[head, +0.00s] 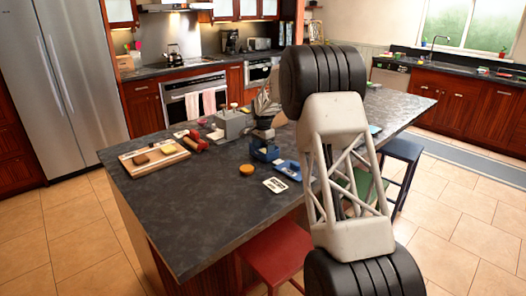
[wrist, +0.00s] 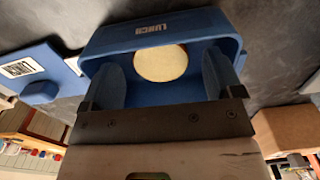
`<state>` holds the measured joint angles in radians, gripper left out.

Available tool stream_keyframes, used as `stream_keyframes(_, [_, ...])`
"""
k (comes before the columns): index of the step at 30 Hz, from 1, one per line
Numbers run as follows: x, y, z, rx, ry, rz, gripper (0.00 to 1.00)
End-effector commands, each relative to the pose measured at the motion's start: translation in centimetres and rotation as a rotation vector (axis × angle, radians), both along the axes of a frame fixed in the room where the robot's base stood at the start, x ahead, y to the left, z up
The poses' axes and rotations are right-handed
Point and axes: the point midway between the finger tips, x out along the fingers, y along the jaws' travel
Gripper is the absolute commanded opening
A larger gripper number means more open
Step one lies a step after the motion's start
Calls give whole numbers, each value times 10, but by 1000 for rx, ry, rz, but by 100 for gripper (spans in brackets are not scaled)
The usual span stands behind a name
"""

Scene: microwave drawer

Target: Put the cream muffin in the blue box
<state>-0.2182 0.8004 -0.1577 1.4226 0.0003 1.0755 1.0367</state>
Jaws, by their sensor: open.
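The blue box (wrist: 120,38), lettered "LUNCH", is open and fills the middle of the wrist view. It also shows on the dark island counter in the head view (head: 264,152). The round, pale cream muffin (wrist: 160,62) appears inside the box opening, between my fingers. My gripper (wrist: 163,75) is open, one finger to each side of the muffin with gaps visible. The fingertips reach into the box opening. In the head view my gripper (head: 264,134) is just above the box, and the muffin cannot be made out there.
A blue piece with a white label (wrist: 28,65) lies beside the box. A round orange item (head: 246,169) and a white card (head: 275,185) lie nearby. A wooden board (head: 140,164) with food and a grey appliance (head: 229,124) stand to the left. The front left counter is clear.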

Motion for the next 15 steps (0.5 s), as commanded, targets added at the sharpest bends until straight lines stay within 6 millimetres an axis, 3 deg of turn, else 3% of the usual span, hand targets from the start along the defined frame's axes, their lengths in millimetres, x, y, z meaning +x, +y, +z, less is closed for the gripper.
stream_keyframes(15, [0,0,79,1,-2,0,86])
